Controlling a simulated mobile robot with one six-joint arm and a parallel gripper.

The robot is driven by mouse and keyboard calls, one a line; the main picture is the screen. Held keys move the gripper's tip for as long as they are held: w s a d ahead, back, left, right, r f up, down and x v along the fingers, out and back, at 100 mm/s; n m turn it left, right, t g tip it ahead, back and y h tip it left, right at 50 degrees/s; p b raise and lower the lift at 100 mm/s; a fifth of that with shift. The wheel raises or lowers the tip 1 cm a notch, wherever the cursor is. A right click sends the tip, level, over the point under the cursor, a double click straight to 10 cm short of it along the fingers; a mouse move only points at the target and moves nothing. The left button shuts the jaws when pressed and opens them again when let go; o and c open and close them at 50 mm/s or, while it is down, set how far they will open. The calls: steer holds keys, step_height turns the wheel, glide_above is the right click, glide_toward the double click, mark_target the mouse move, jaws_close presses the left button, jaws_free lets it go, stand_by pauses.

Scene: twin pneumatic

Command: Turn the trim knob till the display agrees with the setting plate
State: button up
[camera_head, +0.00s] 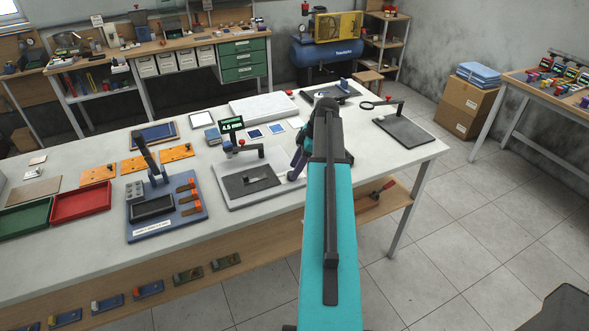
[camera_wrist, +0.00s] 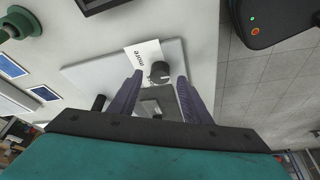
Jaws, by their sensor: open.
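A green-lit display (camera_head: 232,125) stands on the table behind a pale device base (camera_head: 232,197); it seems to read 4.5, with smaller marks too small to read. In the wrist view a dark round knob (camera_wrist: 159,72) sits on a pale plate beside a white label (camera_wrist: 141,51) reading "more". I take it for the trim knob. My gripper (camera_wrist: 160,76) is open, its purple fingers on either side of the knob; whether they touch it I cannot tell. In the head view the gripper (camera_head: 295,170) is at the base's right end, and the knob is hidden. I cannot make out a setting plate.
Blue-faced cards (camera_head: 254,134) lie behind the device. A blue fixture with an upright lever (camera_head: 150,160) and a red tray (camera_head: 82,202) stand to the left. A dark plate with a magnifier stand (camera_head: 405,132) is to the right. The table's front edge is close by.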

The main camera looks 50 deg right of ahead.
steer(key=shift+x, duration=1.15)
steer(key=shift+s, duration=0.1)
steer(key=c, duration=1)
steer(key=shift+d, duration=0.15)
steer(key=shift+c, duration=0.2)
steer(key=shift+f+m, duration=0.1)
steer(key=shift+m, duration=0.3)
